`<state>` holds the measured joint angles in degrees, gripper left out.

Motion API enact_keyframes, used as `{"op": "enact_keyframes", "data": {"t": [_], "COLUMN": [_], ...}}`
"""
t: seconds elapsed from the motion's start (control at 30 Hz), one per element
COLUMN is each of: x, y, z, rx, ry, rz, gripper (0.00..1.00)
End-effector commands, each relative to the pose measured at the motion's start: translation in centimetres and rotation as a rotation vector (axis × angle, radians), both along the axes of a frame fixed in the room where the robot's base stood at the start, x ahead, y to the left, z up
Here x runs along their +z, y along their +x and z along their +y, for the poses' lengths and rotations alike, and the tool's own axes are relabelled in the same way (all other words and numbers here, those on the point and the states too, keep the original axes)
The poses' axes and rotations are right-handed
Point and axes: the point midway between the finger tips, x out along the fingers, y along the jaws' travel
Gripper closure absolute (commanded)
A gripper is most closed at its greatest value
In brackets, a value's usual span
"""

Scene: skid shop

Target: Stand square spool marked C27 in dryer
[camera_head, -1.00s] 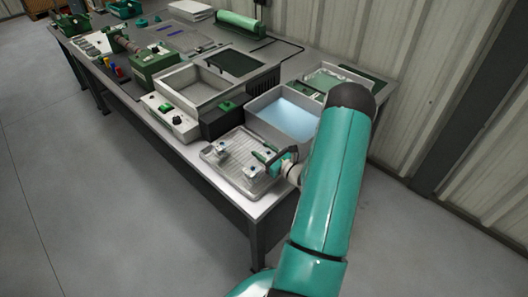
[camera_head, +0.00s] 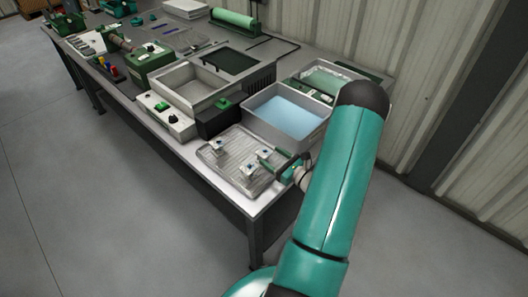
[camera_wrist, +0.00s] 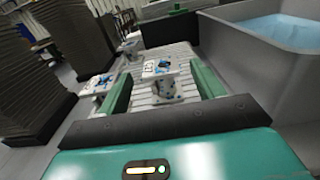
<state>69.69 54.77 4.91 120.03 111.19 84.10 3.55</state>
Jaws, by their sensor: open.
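Small white spools with blue marks stand on a ribbed metal tray at the bench's near end. In the head view I see a left spool (camera_head: 219,147), a front spool (camera_head: 249,171) and a right spool (camera_head: 265,154). No C27 mark is readable. My gripper (camera_head: 288,163) is open and empty at the tray's right side, beside the right spool. In the wrist view, one spool (camera_wrist: 163,76) shows between the fingers of my gripper (camera_wrist: 163,88), ahead of them. Another spool (camera_wrist: 97,85) is left, and one (camera_wrist: 130,46) is farther back. I cannot tell which unit is the dryer.
A grey basin of pale blue liquid (camera_head: 288,108) stands behind the tray (camera_head: 228,158). Left of it are a dark box with a green top (camera_head: 222,105), a control box (camera_head: 165,115) and an open metal tank (camera_head: 184,84). The floor before the bench is clear.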

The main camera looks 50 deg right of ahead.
Motion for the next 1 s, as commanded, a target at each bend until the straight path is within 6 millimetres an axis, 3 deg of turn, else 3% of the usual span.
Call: {"op": "enact_keyframes", "data": {"t": [0.1, 0.3, 0.53, 0.67, 0.77, 1.0], "x": [0.0, 0.0, 0.0, 1.1, 3.2, 9.2], "y": [-2.6, -5.1, -5.6, -4.6, -2.9, 0.6], "z": [-0.1, -0.2, -0.1, 0.9, 3.2, 12.1], "rx": [-0.004, -0.001, 0.001, 0.055, 0.165, 0.551], "ry": [0.000, 0.000, 0.000, -0.027, -0.084, -0.310], "rz": [0.001, 0.000, 0.000, 0.004, 0.016, 0.064], "gripper": [0.33, 0.33, 0.33, 0.33, 0.33, 0.33]}}
